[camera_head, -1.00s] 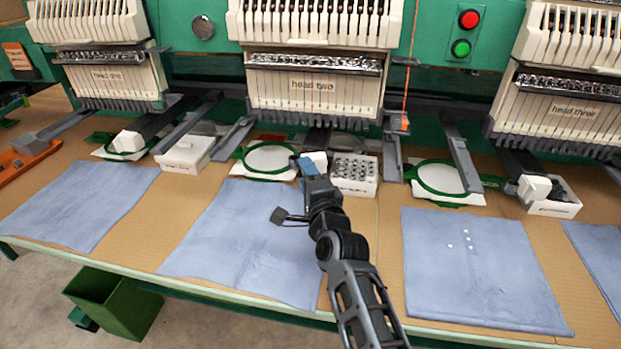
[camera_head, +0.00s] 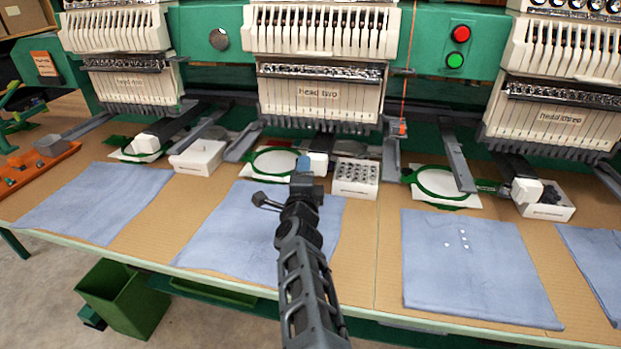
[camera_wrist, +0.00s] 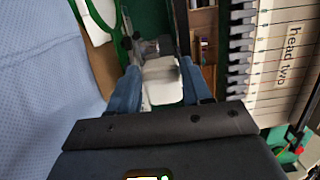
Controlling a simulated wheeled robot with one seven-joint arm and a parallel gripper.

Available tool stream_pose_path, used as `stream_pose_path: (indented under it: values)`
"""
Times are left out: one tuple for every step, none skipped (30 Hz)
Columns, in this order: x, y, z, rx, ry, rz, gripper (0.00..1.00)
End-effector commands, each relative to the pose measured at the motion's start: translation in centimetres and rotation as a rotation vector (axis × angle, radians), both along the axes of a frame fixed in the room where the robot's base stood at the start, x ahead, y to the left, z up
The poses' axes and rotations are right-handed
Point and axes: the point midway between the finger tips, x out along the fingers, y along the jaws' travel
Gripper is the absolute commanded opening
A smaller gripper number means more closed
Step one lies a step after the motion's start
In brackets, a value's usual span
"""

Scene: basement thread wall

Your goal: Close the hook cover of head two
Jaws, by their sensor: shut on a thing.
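The machine head labelled "head two" (camera_head: 317,93) stands at the back middle; its label also shows at the right of the wrist view (camera_wrist: 288,45). Below it, at the end of a dark arm, is the white hook cover (camera_head: 318,163). My gripper (camera_head: 303,164) is at the cover's left side in the head view. In the wrist view my blue fingers stand either side of a white piece (camera_wrist: 162,92), seemingly the cover, and are shut on it. The head view does not show clearly whether the cover is open, and the fingers hide part of it.
A green hoop (camera_head: 253,171) lies just left of my gripper. A white box of bobbins (camera_head: 352,189) stands close on the right, another white box (camera_head: 190,164) farther left. Blue cloth (camera_head: 225,235) lies under my arm. An orange thread (camera_head: 408,75) hangs right of head two.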

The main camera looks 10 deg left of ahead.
Motion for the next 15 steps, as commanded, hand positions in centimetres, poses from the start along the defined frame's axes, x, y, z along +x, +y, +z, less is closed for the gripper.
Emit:
stream_pose_path:
  values:
    - [-0.19, 1.22, -0.08, -0.003, 0.005, 0.010, 0.00]
    - [-0.13, 1.33, -0.10, -0.004, 0.005, 0.006, 0.00]
    - [-0.06, 1.47, -0.13, -0.004, 0.005, 0.001, 0.00]
    - [0.00, 1.58, -0.13, -0.004, 0.005, -0.003, 0.00]
    - [0.06, 1.66, -0.07, -0.004, 0.004, -0.006, 0.00]
    - [0.10, 1.76, -0.10, -0.004, 0.005, -0.010, 0.00]
    - [0.13, 1.83, -0.14, -0.004, 0.005, -0.012, 0.00]
    - [0.16, 1.88, -0.14, -0.004, 0.005, -0.014, 0.00]
    - [0.19, 1.92, -0.13, -0.004, 0.005, -0.016, 0.00]
    - [0.20, 1.97, -0.13, -0.005, 0.005, -0.017, 0.00]
    - [0.21, 2.00, -0.13, -0.005, 0.005, -0.018, 0.00]
    - [0.23, 2.02, -0.13, -0.005, 0.005, -0.019, 0.00]
    - [0.23, 2.05, -0.12, -0.005, 0.005, -0.020, 0.00]
    - [0.24, 2.06, -0.12, -0.005, 0.005, -0.020, 0.00]
    - [0.24, 2.06, -0.11, -0.005, 0.005, -0.020, 0.00]
